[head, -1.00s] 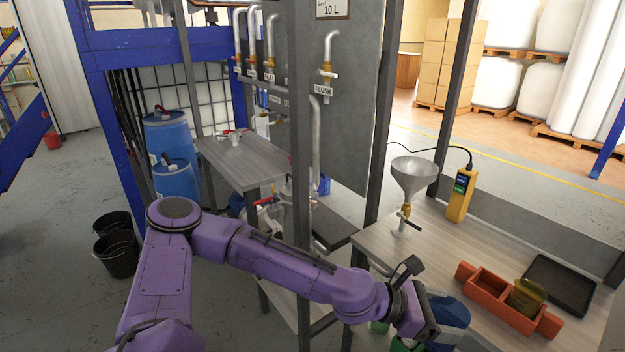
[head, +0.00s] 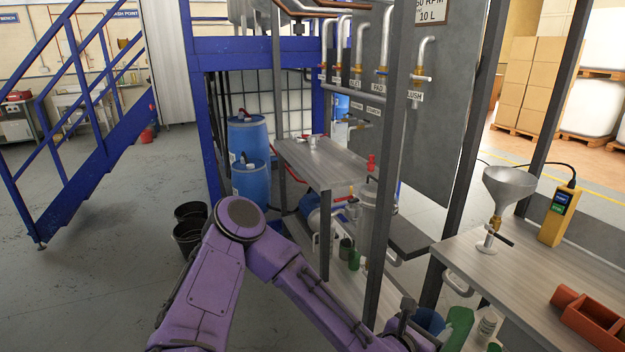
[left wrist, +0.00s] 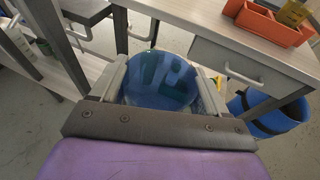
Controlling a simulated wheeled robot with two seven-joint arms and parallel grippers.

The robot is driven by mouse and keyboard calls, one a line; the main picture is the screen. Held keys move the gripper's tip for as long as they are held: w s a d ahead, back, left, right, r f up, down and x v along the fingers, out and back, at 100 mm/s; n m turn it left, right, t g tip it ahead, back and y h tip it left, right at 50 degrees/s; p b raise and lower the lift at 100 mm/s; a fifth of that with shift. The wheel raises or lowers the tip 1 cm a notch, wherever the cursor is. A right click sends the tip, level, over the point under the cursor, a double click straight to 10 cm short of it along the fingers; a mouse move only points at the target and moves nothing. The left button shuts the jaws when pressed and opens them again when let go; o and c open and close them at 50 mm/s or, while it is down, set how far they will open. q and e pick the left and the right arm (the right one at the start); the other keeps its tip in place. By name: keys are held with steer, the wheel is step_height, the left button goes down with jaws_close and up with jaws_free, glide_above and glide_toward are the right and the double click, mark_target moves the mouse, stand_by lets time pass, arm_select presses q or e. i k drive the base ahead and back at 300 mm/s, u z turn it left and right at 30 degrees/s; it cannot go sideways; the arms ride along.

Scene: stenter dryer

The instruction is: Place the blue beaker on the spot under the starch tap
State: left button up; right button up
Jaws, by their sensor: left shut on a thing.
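The blue beaker (left wrist: 160,80) sits between the two fingers of my left gripper (left wrist: 160,92) in the left wrist view, and the fingers are shut on it. In the head view the beaker (head: 430,321) is at the bottom right, partly hidden by my left gripper (head: 425,335), beside the bench front. The starch label (head: 375,111) is on the pipe panel in the middle, below the row of valves. The spot under the starch tap cannot be made out, with posts and pipes in front. My right gripper is not in view.
A steel funnel (head: 509,184) and a yellow meter (head: 559,217) stand on the right bench (head: 520,262), with an orange tray (head: 598,318). Dark upright posts (head: 385,190) stand before the panel. A green container (head: 459,326) is near the beaker. Blue drums (head: 249,136) stand behind.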

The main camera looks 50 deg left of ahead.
mark_target(346, 166)
steer(key=u, duration=0.85)
steer(key=k, duration=1.1)
steer(key=u, duration=1.35)
steer(key=i, duration=2.6)
steer(key=z, duration=0.75)
